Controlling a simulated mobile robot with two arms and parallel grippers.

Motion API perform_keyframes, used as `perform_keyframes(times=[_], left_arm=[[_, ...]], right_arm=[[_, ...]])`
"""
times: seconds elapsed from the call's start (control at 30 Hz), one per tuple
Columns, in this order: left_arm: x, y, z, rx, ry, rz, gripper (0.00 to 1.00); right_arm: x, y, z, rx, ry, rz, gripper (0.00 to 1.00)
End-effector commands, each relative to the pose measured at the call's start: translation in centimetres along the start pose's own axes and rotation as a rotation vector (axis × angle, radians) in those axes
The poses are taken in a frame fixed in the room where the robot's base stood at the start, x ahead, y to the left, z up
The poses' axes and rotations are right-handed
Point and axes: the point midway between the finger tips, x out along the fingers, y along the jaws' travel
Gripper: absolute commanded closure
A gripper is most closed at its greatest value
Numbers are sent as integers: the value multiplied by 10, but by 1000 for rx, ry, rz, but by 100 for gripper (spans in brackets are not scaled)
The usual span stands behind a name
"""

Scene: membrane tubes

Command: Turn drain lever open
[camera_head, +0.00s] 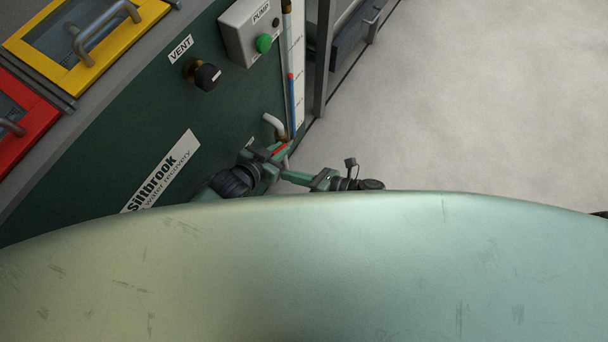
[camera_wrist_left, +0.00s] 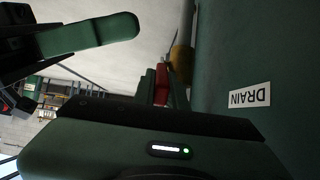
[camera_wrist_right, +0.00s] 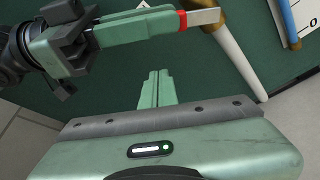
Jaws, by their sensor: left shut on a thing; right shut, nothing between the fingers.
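The drain lever has a red grip (camera_head: 281,148) low on the dark green panel in the head view. My left gripper (camera_head: 276,153) is shut on this lever; the red part (camera_wrist_left: 161,84) shows at its fingertips in the left wrist view. In the right wrist view a bare metal part of the lever (camera_wrist_right: 204,16) sticks out past the left fingers. A brass valve body (camera_wrist_left: 182,64) sits beside it at the panel. The DRAIN label (camera_wrist_left: 249,98) appears upside down. My right gripper (camera_head: 286,176) is shut and empty, below and right of the lever; its closed fingers (camera_wrist_right: 155,88) show in the right wrist view.
A pale pipe (camera_wrist_right: 232,50) runs close to the lever and both grippers. A clear gauge strip (camera_head: 297,70) stands at the panel's right edge. The VENT knob (camera_head: 202,75) and PUMP box (camera_head: 251,32) are higher up. Open floor (camera_head: 470,90) lies to the right.

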Motion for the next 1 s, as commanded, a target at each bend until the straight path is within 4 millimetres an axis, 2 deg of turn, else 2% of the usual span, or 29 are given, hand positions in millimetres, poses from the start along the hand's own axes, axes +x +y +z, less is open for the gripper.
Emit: perform_keyframes(times=[0.07, 0.27, 0.7, 1.0], left_arm=[[0, 0, -1, 0, 2, 0, 100], [0, 0, -1, 0, 2, 0, 100], [0, 0, -1, 0, 2, 0, 100], [0, 0, -1, 0, 2, 0, 100]], right_arm=[[14, 1, 1, 0, 1, 2, 100], [36, 0, 1, -1, 1, 1, 100], [23, 0, 34, -5, 3, -1, 100], [22, 0, 37, -2, 3, 0, 100]])
